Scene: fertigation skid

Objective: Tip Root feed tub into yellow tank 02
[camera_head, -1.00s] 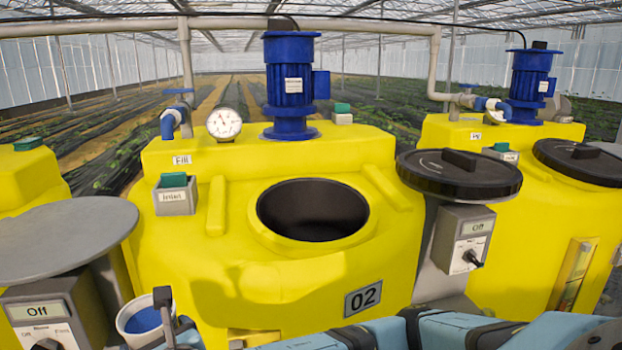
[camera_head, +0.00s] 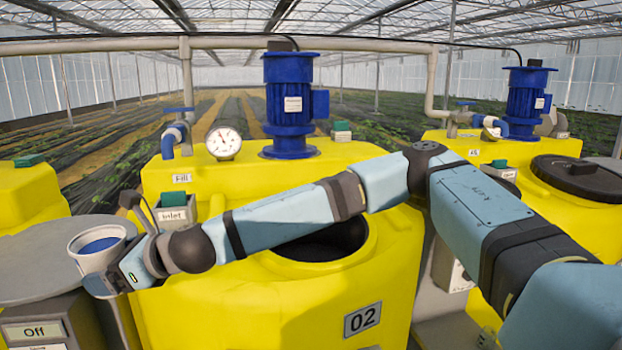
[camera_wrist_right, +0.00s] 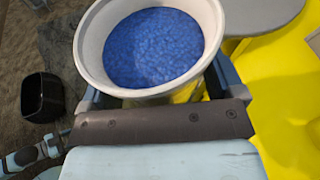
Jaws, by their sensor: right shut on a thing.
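The Root feed tub, a pale round tub (camera_head: 92,262) with blue granules inside, is at the left in the head view. It is held about upright, left of the tank opening. The tub (camera_wrist_right: 89,62) fills the top of the right wrist view. My right gripper (camera_head: 106,268) is shut on the tub, its fingers at either side. Yellow tank 02 (camera_head: 290,310) stands in the middle, its round dark opening (camera_head: 335,241) uncovered and partly hidden by my right arm. Part of what looks like my left arm shows at the lower left of the wrist view; its jaws are unclear.
A grey round top (camera_head: 30,272) lies beneath and beside the tub, above a box marked Off (camera_head: 35,332). The blue motor (camera_head: 288,105), gauge (camera_head: 223,143) and Inlet box (camera_head: 174,213) stand behind my arm. A neighbouring tank has a black lid (camera_head: 582,178).

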